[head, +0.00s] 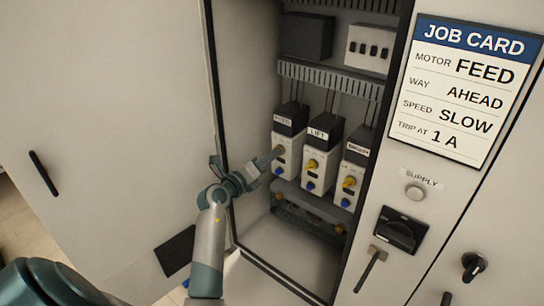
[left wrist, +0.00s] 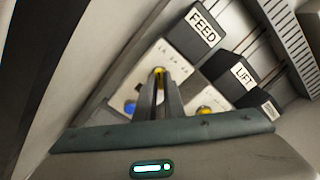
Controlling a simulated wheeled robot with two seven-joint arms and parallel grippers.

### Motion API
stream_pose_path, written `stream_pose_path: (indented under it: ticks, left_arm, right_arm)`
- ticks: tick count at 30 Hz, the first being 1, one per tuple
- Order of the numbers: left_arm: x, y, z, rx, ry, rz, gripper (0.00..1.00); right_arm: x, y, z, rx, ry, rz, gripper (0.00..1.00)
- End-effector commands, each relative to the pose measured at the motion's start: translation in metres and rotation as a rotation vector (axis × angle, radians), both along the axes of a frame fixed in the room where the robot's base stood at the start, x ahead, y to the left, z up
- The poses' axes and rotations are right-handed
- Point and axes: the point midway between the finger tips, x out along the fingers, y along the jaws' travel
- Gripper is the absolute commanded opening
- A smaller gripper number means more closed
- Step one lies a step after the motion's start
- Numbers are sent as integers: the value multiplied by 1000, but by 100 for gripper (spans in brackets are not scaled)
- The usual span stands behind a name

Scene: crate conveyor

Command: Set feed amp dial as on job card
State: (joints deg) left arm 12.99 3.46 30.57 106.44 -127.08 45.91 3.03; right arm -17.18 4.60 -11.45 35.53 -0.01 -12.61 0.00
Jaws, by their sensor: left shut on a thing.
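The job card (head: 465,92) on the right reads motor FEED, way AHEAD, speed SLOW, trip at 1 A. The FEED unit (head: 292,150) is the leftmost of three units in the open cabinet; its label also shows in the left wrist view (left wrist: 203,28). My left gripper (head: 276,153) reaches in from the left and is shut on the yellow amp dial (left wrist: 158,72) at the front of the FEED unit. The fingers hide much of the dial, and its setting is too small to read. My right gripper is not in view.
The LIFT unit (head: 312,163) and a third unit (head: 354,171) stand close to the right, with yellow dials and blue buttons. The open cabinet door (head: 110,120) is at left.

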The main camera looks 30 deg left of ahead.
Motion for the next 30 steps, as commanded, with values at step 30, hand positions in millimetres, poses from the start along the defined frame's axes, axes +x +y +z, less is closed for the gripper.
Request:
stream_pose_path:
  ticks: [30]
  left_arm:
    - [-33,3,-4,4,1,1,27]
  right_arm:
    - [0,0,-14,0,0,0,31]
